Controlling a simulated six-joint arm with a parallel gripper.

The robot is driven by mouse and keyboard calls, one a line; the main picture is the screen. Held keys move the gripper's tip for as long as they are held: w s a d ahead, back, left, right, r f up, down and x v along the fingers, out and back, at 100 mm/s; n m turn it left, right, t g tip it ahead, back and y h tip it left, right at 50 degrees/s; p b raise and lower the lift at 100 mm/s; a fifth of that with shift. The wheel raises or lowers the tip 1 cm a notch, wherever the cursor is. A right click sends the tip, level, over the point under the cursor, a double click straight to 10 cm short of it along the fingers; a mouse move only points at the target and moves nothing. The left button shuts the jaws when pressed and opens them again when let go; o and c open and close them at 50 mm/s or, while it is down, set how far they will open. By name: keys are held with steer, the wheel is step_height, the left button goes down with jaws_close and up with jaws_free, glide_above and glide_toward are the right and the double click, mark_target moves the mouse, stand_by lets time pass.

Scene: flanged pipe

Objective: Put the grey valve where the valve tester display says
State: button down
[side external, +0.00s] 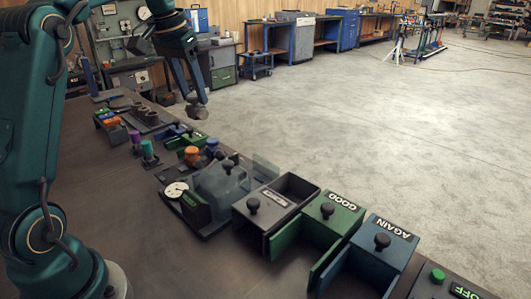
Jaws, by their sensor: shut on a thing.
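My gripper (196,106) is raised over the far part of the bench, near its back edge. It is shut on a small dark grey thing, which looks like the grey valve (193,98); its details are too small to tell. The valve tester (205,215) stands mid-bench, well nearer the camera than my gripper. It has a white round dial (176,189) and a clear cover (222,183). I cannot read any display on it. To its right are a grey box (250,228), a green box marked GOOD (285,240) and a blue box marked AGAIN (370,265), each with a black knob.
An orange-topped part (192,154), a purple part (135,137) and a teal part (148,150) stand left of the tester. Several dark cylinders (145,115) stand farther back. A panel marked OFF with a green button (438,275) is at bottom right. The near-left bench top is clear.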

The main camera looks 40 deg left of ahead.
steer(key=shift+w+a+r+n, duration=0.1)
steer(key=shift+w+a+n, duration=0.1)
steer(key=shift+n, duration=0.2)
steer(key=w+d+f, duration=0.2)
steer(key=d, duration=0.5)
steer(key=w+d+f+m, duration=0.1)
steer(key=w+d+f, duration=0.2)
steer(key=d, duration=0.4)
steer(key=w+d+f, duration=0.2)
steer(key=w+d, duration=0.1)
steer(key=d, duration=0.4)
steer(key=shift+d+f, duration=0.25)
steer(key=shift+f, duration=0.1)
steer(key=shift+f, duration=2.1)
steer(key=shift+f, duration=2.85)
